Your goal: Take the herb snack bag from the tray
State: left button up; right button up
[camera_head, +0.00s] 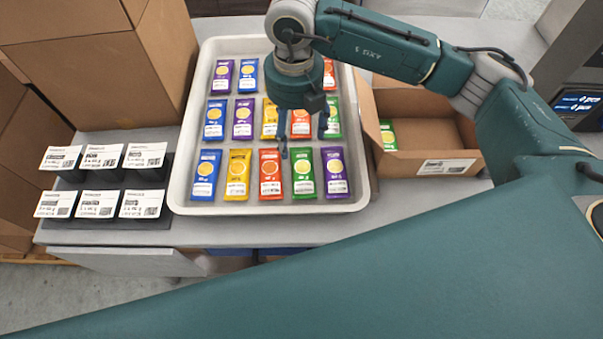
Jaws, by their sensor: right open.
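The white tray (186,165) lies on the grey table and holds rows of coloured snack bags. A green bag (304,176) lies in its front row, between a red bag (270,176) and a purple bag (336,174). Another green bag (334,124) lies at the right end of the middle row. The printed flavour names are too small to read, so I cannot tell which bag is herb. My right gripper (302,138) is open and points down over the middle row, partly hiding bags there. It holds nothing visible. My left gripper is out of view.
An open cardboard box (405,162) with a green bag (387,135) inside stands right of the tray. Label cards (97,204) on dark stands are at the left. A large carton (95,75) stands behind them. My right arm crosses above the tray's back right.

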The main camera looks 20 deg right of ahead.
notch_tip(320, 180, down, 2)
jog(key=f+b, duration=0.1)
jog(key=p, duration=0.1)
send_over(297, 161)
notch_tip(297, 161, down, 4)
jog(key=shift+s+a+f, duration=0.1)
jog(key=shift+s+f, duration=0.05)
jog(key=shift+f, duration=0.05)
jog(key=shift+f+p, duration=0.6)
notch_tip(297, 161, down, 4)
jog(key=shift+r+p, duration=0.2)
jog(key=shift+p, duration=0.7)
jog(key=shift+w+f, duration=0.2)
jog(key=shift+f, duration=0.3)
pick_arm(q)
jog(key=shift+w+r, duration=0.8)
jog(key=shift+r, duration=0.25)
pick_arm(e)
jog(key=c, duration=0.8)
